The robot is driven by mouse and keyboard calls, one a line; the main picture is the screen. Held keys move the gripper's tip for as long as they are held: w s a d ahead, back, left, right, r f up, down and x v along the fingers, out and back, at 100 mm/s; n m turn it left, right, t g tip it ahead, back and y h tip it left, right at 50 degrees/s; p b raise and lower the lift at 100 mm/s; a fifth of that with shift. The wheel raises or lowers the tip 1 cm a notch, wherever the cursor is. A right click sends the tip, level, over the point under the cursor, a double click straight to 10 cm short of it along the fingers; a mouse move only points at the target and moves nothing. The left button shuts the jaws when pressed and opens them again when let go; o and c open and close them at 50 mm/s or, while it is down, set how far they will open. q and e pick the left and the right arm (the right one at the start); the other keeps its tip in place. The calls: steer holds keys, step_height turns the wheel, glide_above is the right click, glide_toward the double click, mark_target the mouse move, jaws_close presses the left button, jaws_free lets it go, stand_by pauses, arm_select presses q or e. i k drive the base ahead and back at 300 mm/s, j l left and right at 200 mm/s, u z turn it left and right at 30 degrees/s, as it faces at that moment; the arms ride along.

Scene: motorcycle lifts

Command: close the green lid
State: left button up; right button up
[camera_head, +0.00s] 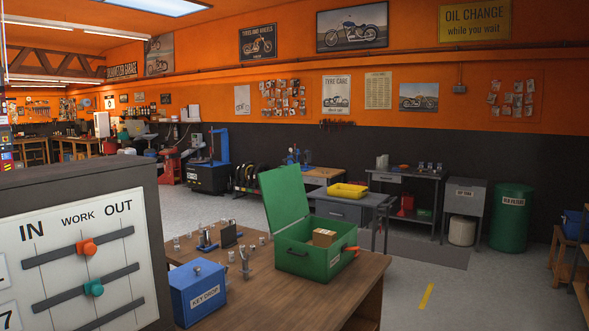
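A green box (298,262) stands on a brown wooden table right of the picture's middle. Its green lid (285,203) is open and stands nearly upright, leaning slightly back, on the left side of the box. A small brown carton (324,237) shows inside the open box, near its right part. An orange part (351,249) sticks out at the right end of the box; I cannot tell exactly what it is. Neither of my grippers is in view.
The wooden table (262,300) also bears a blue key drop box (198,296) and several small metal items left of the green box. A board with sliders (75,262) blocks the near left. Open floor (480,290) lies to the right.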

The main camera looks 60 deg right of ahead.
mark_target(282, 189)
steer(key=l+z, duration=0.25)
steer(key=z, duration=0.25)
steer(key=l+z, duration=0.3)
steer(key=z, duration=0.2)
steer(key=i+l+z, duration=0.15)
steer(key=z, duration=0.35)
